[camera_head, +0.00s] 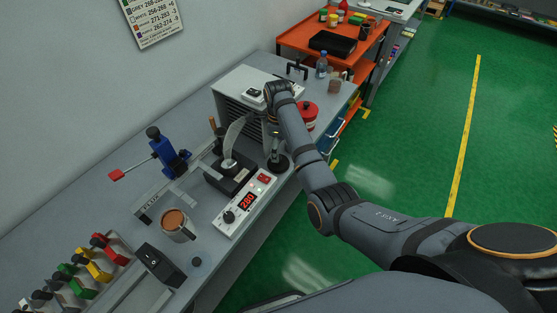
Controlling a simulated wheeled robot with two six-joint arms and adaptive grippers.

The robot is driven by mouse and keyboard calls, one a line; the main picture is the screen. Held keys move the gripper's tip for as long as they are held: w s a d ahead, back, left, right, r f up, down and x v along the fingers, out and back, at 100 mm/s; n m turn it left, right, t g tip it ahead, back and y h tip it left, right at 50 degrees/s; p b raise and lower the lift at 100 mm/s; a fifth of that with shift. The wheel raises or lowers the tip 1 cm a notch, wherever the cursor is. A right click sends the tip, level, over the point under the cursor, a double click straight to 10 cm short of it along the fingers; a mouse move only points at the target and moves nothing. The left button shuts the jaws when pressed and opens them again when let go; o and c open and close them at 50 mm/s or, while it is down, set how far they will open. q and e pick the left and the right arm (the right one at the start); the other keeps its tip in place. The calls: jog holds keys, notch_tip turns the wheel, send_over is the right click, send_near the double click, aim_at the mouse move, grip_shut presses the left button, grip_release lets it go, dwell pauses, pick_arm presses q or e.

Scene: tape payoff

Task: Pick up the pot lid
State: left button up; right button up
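A dark round piece with an upright stem (278,163), which looks like the pot lid, sits on the bench right of the pot. The small square-based pot (231,178) has a round opening, and a pale curved shape rises from it. My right arm reaches in from the lower right and bends at the wrist above the bench. My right gripper (275,133) seems to point down just above the dark round piece. Its fingers are too small and dark to tell whether they are open or touching the stem. My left gripper is not in view.
A controller with a red 280 display (246,203) lies in front of the pot. A brown-filled mug (177,226), a blue clamp tool (171,158) and coloured-handled parts (87,270) are to the left. A red canister (308,117) and a grey cabinet (234,100) stand near my wrist.

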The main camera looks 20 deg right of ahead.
jog(key=shift+f, duration=0.65)
jog(key=f+p, duration=0.1)
jog(key=f, duration=0.3)
jog(key=shift+s, duration=0.2)
jog(key=shift+f, duration=0.45)
